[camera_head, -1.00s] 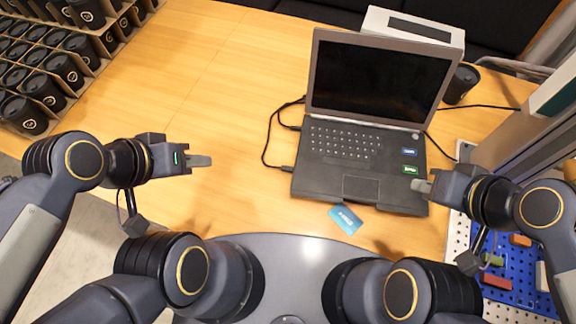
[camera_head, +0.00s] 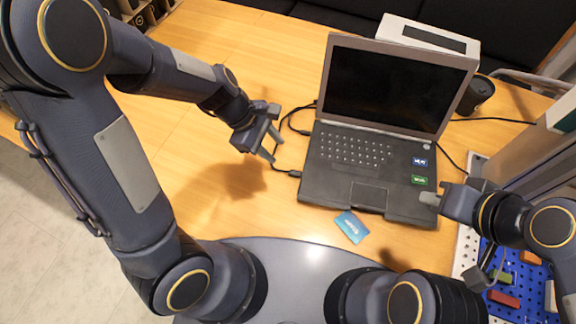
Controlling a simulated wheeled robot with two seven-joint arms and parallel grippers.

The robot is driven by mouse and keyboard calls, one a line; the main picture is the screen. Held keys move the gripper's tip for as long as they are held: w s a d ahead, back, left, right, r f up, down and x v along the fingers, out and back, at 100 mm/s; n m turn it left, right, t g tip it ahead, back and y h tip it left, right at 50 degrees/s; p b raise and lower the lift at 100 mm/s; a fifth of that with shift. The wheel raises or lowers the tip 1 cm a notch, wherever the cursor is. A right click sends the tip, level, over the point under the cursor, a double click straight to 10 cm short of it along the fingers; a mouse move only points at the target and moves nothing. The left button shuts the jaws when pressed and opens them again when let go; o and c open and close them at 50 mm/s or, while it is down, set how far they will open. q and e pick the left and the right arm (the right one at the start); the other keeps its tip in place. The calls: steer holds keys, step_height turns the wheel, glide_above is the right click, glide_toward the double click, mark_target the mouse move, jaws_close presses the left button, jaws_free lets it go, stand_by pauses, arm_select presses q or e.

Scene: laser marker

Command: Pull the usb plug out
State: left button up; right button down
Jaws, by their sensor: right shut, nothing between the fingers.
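An open dark laptop (camera_head: 333,178) stands on the wooden table, its screen tilted back. A small black plug (camera_head: 294,173) sits at the front part of the laptop's left side, with a thin black cable running from it. A second plug (camera_head: 305,132) shows further back on the same side. My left gripper (camera_head: 274,152) is open and empty, left of the laptop and a little above and left of the front plug in the picture, not touching it. Its fingers hide part of the cable. My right gripper (camera_head: 430,199) is shut and empty by the laptop's front right corner.
A blue card (camera_head: 351,227) lies in front of the laptop. A white box (camera_head: 428,36) and a black cup (camera_head: 475,95) stand behind it.

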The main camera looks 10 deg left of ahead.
arm_select(q)
steer(key=n+y, duration=0.1)
steer(key=n, duration=0.1)
glide_toward(291, 171)
steer(key=b+x, duration=0.2)
steer(key=x, duration=0.5)
steer(key=shift+d+f, duration=0.15)
steer(key=shift+f, duration=0.25)
jaws_close()
